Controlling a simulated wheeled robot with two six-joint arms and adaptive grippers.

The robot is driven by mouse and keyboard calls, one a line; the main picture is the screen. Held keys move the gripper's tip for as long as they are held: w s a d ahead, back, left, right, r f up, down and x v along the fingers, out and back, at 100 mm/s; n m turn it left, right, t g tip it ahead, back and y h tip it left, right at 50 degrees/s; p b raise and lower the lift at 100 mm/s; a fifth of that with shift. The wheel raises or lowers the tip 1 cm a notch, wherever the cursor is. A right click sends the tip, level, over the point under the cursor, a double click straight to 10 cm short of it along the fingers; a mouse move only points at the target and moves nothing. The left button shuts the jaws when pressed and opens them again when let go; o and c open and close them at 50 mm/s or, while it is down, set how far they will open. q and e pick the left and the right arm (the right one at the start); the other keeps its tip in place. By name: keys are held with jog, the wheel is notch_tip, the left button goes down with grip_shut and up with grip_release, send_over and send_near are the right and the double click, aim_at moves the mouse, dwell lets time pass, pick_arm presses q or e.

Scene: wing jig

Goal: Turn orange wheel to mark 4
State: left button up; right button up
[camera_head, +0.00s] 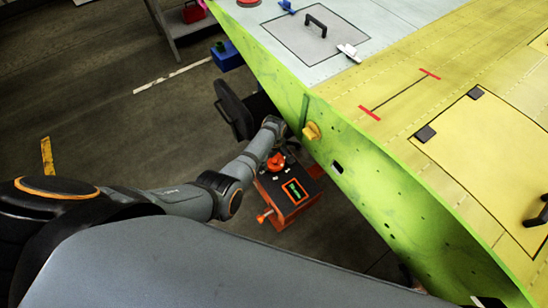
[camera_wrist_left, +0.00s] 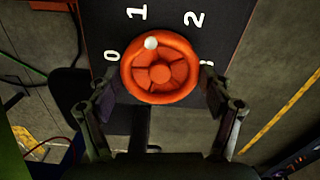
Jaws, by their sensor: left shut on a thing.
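The orange wheel (camera_wrist_left: 160,72) is a round spoked handwheel on a dark panel (camera_wrist_left: 240,15), with a white dot on its rim. White marks 0, 1 and 2 show around it, and another at the right is mostly hidden by a finger. The dot points at about mark 1. In the head view the wheel (camera_head: 276,162) sits on top of a box with orange sides (camera_head: 295,205). My left gripper (camera_wrist_left: 161,76) is shut on the wheel, one finger at each side of its rim. My right gripper is not in view.
A large green and yellow wing panel (camera_head: 400,190) stands close to the right of the box. An orange knob (camera_head: 264,216) sticks out of the box's side. A dark object (camera_head: 235,110) stands behind my left arm. The floor to the left is mostly clear.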

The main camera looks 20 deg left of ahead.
pick_arm(q)
jog(key=m+p, duration=0.1)
jog(key=m, duration=0.3)
jog(key=shift+m, duration=0.3)
jog(key=m, duration=0.3)
jog(key=shift+m, duration=0.3)
jog(key=m+p, duration=0.1)
jog(key=m, duration=0.3)
jog(key=shift+m, duration=0.3)
jog(key=m, duration=0.3)
jog(key=shift+m, duration=0.3)
jog(key=m, duration=0.4)
jog(key=shift+m+p, duration=0.3)
jog(key=shift+p, duration=0.05)
jog(key=m, duration=0.4)
jog(key=shift+s+d+f, duration=0.1)
jog(key=m, duration=0.5)
jog(key=shift+p, duration=0.3)
jog(key=shift+m, duration=1.8)
